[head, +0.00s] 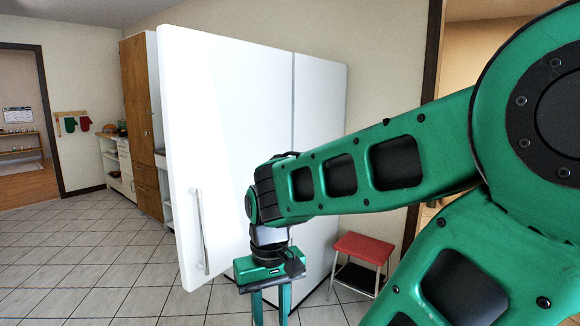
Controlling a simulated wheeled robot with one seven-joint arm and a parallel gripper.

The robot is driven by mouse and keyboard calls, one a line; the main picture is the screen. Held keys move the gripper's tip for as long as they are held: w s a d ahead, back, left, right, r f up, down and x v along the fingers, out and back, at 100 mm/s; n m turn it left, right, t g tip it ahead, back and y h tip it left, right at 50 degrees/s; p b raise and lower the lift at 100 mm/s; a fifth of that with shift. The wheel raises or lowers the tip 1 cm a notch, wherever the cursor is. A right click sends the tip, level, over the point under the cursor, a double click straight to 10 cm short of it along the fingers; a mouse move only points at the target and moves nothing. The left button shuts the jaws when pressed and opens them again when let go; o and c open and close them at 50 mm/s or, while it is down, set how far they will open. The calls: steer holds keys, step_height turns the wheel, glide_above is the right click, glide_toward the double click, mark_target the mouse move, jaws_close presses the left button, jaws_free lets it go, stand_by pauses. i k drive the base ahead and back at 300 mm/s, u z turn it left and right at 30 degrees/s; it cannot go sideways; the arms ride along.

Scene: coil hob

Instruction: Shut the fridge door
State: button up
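The fridge door (225,120) is a tall white panel in the head view. It stands swung wide open, its free edge at the left and nearer to me, roughly in line with the white fridge side (320,110). A long metal handle (200,230) is on the door's face near the free edge. The fridge interior is hidden behind the door. My gripper (271,309) points down in front of the door's lower right part, to the right of the handle. Its fingers are apart with nothing seen between them; the tips are near the bottom edge of the picture.
A red-topped step stool (362,248) stands at the right of the fridge. A tall wooden cabinet (141,110) and a counter (122,162) are behind the door at the left. The tiled floor (80,260) to the left is clear.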

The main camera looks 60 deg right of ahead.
mark_target(226, 103)
steer(key=z, duration=0.25)
steer(key=k, duration=0.1)
steer(key=z, duration=0.85)
steer(key=i, duration=1.5)
steer(key=u, duration=0.55)
steer(key=k, duration=0.9)
